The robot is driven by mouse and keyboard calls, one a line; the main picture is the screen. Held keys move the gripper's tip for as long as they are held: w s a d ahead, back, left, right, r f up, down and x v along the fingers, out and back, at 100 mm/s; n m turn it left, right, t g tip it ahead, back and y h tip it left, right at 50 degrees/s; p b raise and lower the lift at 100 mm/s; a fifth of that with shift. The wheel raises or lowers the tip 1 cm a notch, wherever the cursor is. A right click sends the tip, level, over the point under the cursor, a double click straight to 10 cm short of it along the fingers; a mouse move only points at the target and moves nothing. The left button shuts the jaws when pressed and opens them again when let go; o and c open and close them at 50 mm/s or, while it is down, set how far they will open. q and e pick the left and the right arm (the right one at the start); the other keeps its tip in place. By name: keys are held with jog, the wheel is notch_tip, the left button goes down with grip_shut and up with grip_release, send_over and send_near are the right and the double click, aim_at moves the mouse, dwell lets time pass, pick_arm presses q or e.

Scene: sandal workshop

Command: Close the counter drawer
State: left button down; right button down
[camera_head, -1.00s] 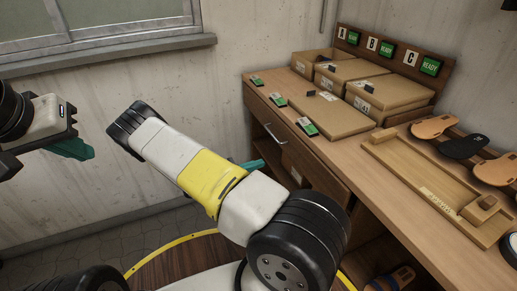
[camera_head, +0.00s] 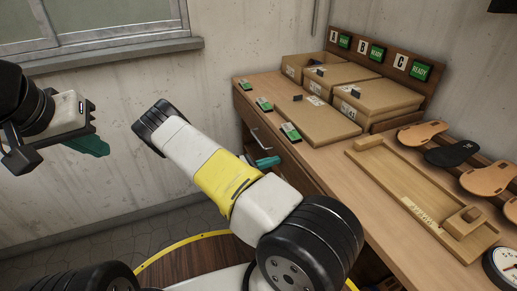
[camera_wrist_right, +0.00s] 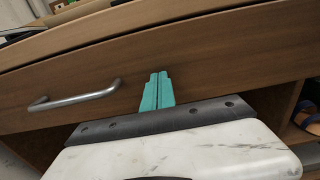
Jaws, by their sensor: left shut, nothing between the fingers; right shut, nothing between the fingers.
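The counter drawer has a brown wooden front (camera_wrist_right: 215,65) with a metal bar handle (camera_wrist_right: 75,98), which also shows in the head view (camera_head: 262,138). My right gripper (camera_wrist_right: 160,76) is shut and empty. Its teal fingertips are at the drawer front, to the right of the handle; I cannot tell if they touch. In the head view the right gripper (camera_head: 266,162) shows beside the counter, partly hidden by my arm. I cannot tell how far the drawer stands out. My left gripper (camera_head: 92,146) is shut and empty, away from the counter, at the left.
The counter top (camera_head: 345,158) holds cardboard boxes (camera_head: 375,95), a flat box (camera_head: 318,122), small green-marked cards (camera_head: 264,103), a wooden tray (camera_head: 400,195) and several insoles (camera_head: 453,153). A round dial (camera_head: 503,265) is at the lower right. A wall (camera_head: 120,130) stands behind my arms.

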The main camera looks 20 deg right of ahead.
jog(key=d, duration=0.4)
jog(key=shift+w+d, duration=0.15)
jog(key=shift+d, duration=0.4)
